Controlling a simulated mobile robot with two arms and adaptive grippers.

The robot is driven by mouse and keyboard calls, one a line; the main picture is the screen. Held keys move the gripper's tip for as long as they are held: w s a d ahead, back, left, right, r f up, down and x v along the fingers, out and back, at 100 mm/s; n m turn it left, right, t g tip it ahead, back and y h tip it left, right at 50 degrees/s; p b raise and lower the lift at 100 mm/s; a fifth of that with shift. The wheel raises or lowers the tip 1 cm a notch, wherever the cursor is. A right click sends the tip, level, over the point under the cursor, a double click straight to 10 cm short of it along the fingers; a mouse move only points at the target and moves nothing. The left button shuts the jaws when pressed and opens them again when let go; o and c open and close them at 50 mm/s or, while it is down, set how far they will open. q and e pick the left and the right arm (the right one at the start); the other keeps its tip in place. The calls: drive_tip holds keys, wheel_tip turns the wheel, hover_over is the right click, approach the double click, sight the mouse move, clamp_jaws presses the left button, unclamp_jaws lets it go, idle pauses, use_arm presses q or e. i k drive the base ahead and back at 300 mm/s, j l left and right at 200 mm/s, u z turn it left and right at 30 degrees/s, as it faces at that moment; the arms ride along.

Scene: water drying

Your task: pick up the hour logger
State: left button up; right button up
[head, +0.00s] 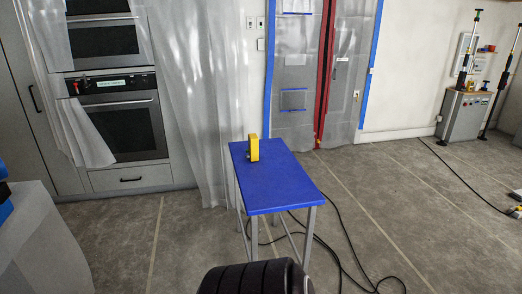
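A small yellow device (254,148), which looks like the hour logger, stands upright near the far left part of a blue-topped table (280,182). A small dark part shows at its lower left side. Its markings are too small to read. Neither of my grippers shows in the head view, and nothing touches the yellow device.
Black cables (337,240) lie on the floor right of the table. Plastic sheeting (190,90) covers the cabinets behind it. A grey machine (464,113) with poles stands at the far right. A grey draped surface (45,245) is at left. Floor between is open.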

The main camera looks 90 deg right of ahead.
sight(253, 138)
drive_tip(key=i+z, duration=0.1)
drive_tip(key=z, duration=2.65)
drive_tip(key=u, duration=0.25)
drive_tip(key=i+l+u, duration=0.8)
drive_tip(key=l, duration=0.15)
drive_tip(key=k+j, duration=0.05)
